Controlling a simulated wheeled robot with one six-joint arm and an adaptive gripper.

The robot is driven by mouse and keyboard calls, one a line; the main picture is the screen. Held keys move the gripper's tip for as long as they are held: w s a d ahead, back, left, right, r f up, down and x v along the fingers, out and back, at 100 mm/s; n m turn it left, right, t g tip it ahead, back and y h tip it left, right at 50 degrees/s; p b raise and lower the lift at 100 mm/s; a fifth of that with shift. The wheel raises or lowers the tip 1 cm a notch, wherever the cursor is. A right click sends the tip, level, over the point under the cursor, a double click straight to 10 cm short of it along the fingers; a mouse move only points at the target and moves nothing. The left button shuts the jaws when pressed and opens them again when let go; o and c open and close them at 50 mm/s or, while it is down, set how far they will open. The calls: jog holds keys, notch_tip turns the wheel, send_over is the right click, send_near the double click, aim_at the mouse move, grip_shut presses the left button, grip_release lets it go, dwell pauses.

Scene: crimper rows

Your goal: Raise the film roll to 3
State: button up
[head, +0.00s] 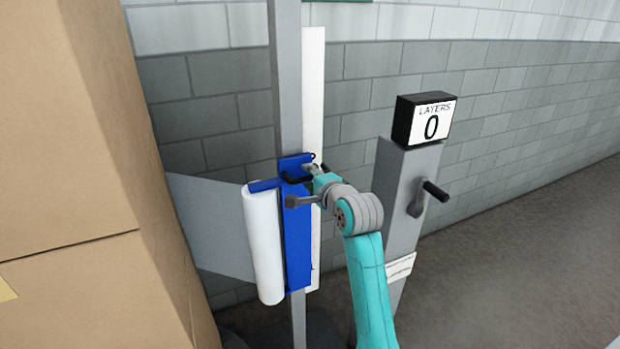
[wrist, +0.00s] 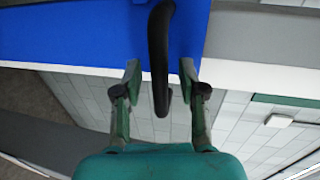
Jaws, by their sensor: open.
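The white film roll (head: 263,245) hangs upright, slightly tilted in the picture, on a blue carriage (head: 297,240). The carriage sits on a grey mast (head: 288,80), with a white strip (head: 313,75) behind it; no numbers on the strip are readable. My gripper (head: 312,170) is at the carriage's upper right. In the wrist view, a black handle (wrist: 159,45) on the blue carriage lies between the two open fingers of my gripper (wrist: 160,73). Gaps show on both sides of the handle, so it is not gripped. My arm hides part of the strip.
A grey post (head: 408,185) to the right carries a black-framed LAYERS sign (head: 431,127) reading 0 and a black crank (head: 435,190). Large cardboard boxes (head: 70,130) fill the left. A greyish film sheet (head: 210,225) spans from boxes to roll. Floor at right is clear.

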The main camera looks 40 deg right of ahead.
jog(key=shift+w, duration=0.15)
jog(key=shift+c, duration=0.2)
grip_shut()
